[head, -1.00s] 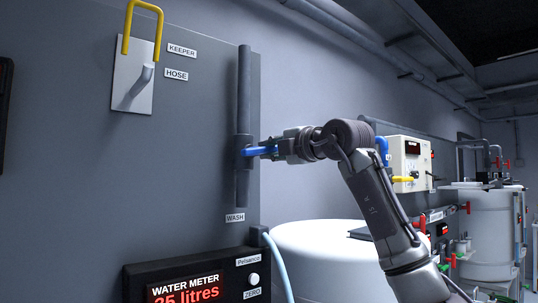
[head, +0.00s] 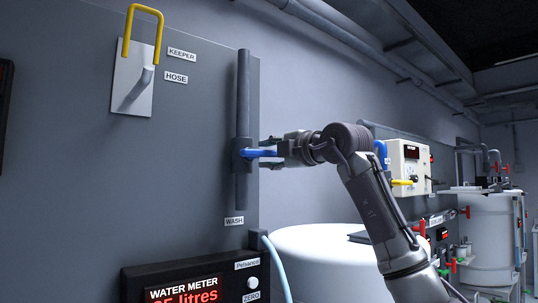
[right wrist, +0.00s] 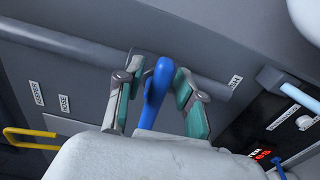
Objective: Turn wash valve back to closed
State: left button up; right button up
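The wash valve is on the dark vertical pipe (head: 243,100) at the panel's right edge, above the WASH label (head: 234,221). Its blue handle (head: 262,153) sticks out to the right, across the pipe. My right gripper (head: 276,151) is at the handle's outer end. In the right wrist view, the blue handle (right wrist: 154,95) stands between the green-padded fingers of my right gripper (right wrist: 157,82). Gaps show on both sides of the handle, so the gripper is open around it. My left gripper is not in view.
A water meter (head: 195,283) sits on the panel below the valve, with a pale hose (head: 277,265) beside it. A yellow keeper (head: 144,10) and a hose holder (head: 134,80) are at upper left. A white tank (head: 320,255) stands behind my right arm.

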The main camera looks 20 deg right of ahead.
jog(key=shift+s+d, duration=0.1)
jog(key=shift+s, duration=0.05)
jog(key=v, duration=1.1)
jog(key=shift+s, duration=0.35)
